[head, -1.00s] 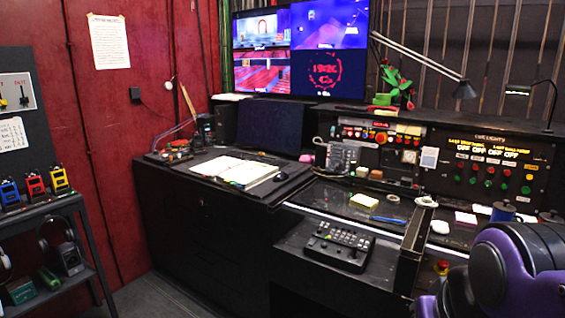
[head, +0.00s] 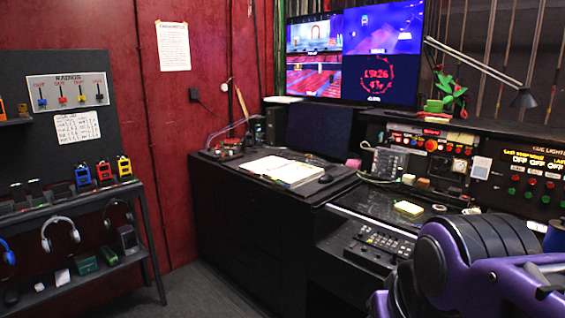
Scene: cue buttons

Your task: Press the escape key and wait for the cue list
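No escape key can be made out. A small black control panel with several keys (head: 378,245) lies in the desk's right part, partly hidden by my purple and black arm. A dark screen (head: 318,130) stands at the back of the desk and shows no readable list. A large wall monitor (head: 353,57) shows several lit pictures and a red clock. My arm fills the lower right of the head view. My gripper's fingers are not visible.
An open book (head: 283,171) lies on the black desk (head: 245,195). A button panel (head: 535,180) stands at the right. A dark shelf unit (head: 150,240) with radios and headphones stands at the left. Bare floor (head: 205,293) shows between shelf and desk.

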